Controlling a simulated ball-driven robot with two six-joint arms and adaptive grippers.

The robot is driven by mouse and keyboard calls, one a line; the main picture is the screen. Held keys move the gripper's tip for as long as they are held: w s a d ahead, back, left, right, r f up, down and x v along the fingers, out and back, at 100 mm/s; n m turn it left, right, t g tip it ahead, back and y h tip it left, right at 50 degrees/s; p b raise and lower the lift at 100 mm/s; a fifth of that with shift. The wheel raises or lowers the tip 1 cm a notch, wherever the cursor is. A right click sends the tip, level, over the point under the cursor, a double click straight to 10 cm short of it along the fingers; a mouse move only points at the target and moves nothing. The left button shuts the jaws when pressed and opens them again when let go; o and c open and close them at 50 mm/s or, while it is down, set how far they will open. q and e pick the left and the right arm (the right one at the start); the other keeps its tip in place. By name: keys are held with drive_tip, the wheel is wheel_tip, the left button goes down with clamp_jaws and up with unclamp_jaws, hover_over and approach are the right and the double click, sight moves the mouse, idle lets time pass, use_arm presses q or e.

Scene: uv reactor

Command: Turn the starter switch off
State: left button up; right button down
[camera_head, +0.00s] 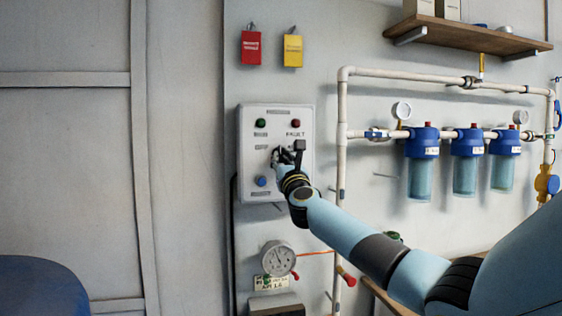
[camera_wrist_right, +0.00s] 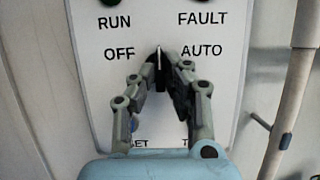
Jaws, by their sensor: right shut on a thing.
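The starter box (camera_head: 247,180) is a pale grey panel on the wall, with a green lamp, a red lamp and a blue button. My right gripper (camera_head: 288,154) is at the middle of its face. In the right wrist view my right gripper (camera_wrist_right: 160,62) is shut on the dark switch handle (camera_wrist_right: 159,58), which sits between the printed words OFF (camera_wrist_right: 119,54) and AUTO (camera_wrist_right: 201,50). The handle points about upright, though the fingers hide much of it. RUN and FAULT labels show above. My left gripper is not in view.
Red and yellow tags (camera_head: 251,48) hang above the box. White pipes (camera_head: 341,150) and blue-capped filters (camera_head: 422,165) are to the right. A round gauge (camera_head: 277,259) is below. The wall left of the box is bare.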

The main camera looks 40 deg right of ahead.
drive_tip(key=n+y, duration=0.2)
drive_tip(key=n, duration=0.2)
drive_tip(key=shift+d+t, duration=0.15)
drive_tip(key=shift+t, duration=0.25)
drive_tip(key=shift+s+n+y+p, duration=0.1)
drive_tip(key=shift+n+y+p, duration=0.2)
drive_tip(key=shift+n+y, duration=0.6)
drive_tip(key=shift+n+y+p, duration=0.25)
drive_tip(key=shift+n+y, duration=0.15)
drive_tip(key=shift+n, duration=1)
drive_tip(key=c, duration=1.4)
unclamp_jaws()
drive_tip(key=v, duration=1.2)
drive_tip(key=shift+d+f, duration=0.1)
drive_tip(key=shift+d, duration=0.05)
